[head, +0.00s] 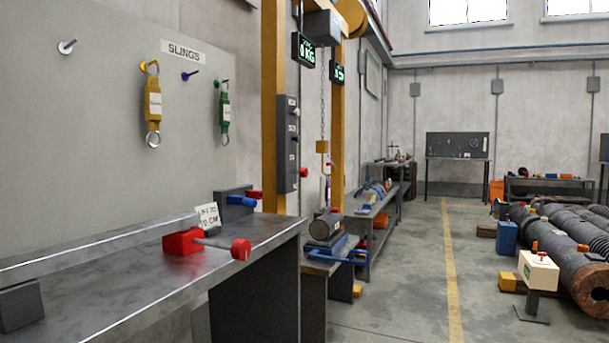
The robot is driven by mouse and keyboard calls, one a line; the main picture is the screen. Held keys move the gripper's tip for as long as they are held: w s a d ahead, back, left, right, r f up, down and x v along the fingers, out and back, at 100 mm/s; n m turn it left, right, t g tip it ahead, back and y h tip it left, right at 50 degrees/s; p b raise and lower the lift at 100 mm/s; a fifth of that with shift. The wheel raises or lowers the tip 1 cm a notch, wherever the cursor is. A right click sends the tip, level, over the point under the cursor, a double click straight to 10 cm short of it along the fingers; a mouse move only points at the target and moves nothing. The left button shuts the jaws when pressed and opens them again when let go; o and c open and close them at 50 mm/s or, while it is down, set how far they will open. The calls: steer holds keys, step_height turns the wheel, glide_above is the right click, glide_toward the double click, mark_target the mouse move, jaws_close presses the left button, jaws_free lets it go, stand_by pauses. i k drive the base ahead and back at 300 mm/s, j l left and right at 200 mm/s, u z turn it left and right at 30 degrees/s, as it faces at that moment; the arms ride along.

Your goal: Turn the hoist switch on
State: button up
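A tall dark control panel (287,143) with several small white labels is fixed to the near yellow post (273,110) of the hoist frame. It is seen at a steep angle, so I cannot tell which part is the hoist switch or how it is set. A small red knob (303,172) shows beside the panel's lower right edge. The hoist's grey housing (322,27) is at the top, with a chain (323,95) and yellow hook block (322,147) hanging below. Two dark displays with green characters (304,50) are on the frame. My gripper is not in view.
A metal workbench (150,285) with a red clamp (182,242) fills the lower left, in front of the panel. A dark cylinder (325,226) lies on a low stand beyond. Slings (153,105) hang on the left board. The floor (405,270) at centre right is clear.

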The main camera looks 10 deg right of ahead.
mark_target(303, 173)
steer(key=i+l+u, duration=0.25)
steer(key=i+l, duration=0.25)
steer(key=i, duration=0.2)
steer(key=i+l+u, duration=0.25)
steer(key=i+l, duration=0.4)
